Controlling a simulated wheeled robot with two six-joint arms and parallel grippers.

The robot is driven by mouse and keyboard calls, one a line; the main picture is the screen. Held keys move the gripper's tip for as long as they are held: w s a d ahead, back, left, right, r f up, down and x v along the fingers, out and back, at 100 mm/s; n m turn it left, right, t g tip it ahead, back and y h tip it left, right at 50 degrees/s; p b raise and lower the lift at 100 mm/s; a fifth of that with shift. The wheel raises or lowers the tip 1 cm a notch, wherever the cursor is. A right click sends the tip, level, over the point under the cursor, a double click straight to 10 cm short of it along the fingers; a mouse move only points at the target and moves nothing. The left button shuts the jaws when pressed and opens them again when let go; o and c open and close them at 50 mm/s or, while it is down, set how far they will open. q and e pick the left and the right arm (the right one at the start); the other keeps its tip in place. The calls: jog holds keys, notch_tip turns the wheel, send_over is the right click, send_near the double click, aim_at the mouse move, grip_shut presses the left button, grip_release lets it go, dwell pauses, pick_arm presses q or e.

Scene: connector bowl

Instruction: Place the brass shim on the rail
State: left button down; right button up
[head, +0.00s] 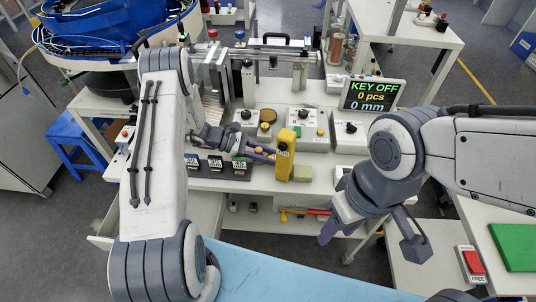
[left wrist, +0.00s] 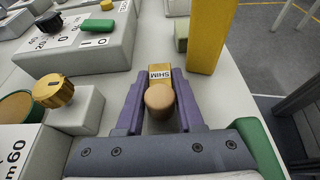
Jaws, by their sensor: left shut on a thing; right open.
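The brass shim (left wrist: 160,71) carries a white label reading SHIM and a round tan knob (left wrist: 160,97). It sits between the purple fingers of my left gripper (left wrist: 158,105), which is shut on it. In the head view my left gripper (head: 262,153) is low over the bench beside a yellow post; the shim is mostly hidden there. I cannot tell whether the shim touches the bench. A metal bar (head: 270,49) at the back of the bench may be the rail; I cannot be sure. My right gripper (head: 372,238) is open and empty in front of the bench.
The yellow post (head: 285,158) stands close to my left gripper, with a pale green block (head: 303,173) beside it. A dark numbered rack (head: 218,166) is on the left. Control boxes (head: 301,127) stand behind. A screen (head: 373,95) reads KEY OFF, 0 pcs, 0 mm.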

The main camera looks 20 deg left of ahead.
pick_arm(q)
jog(key=shift+f, duration=0.2)
jog(key=c, duration=0.5)
grip_release()
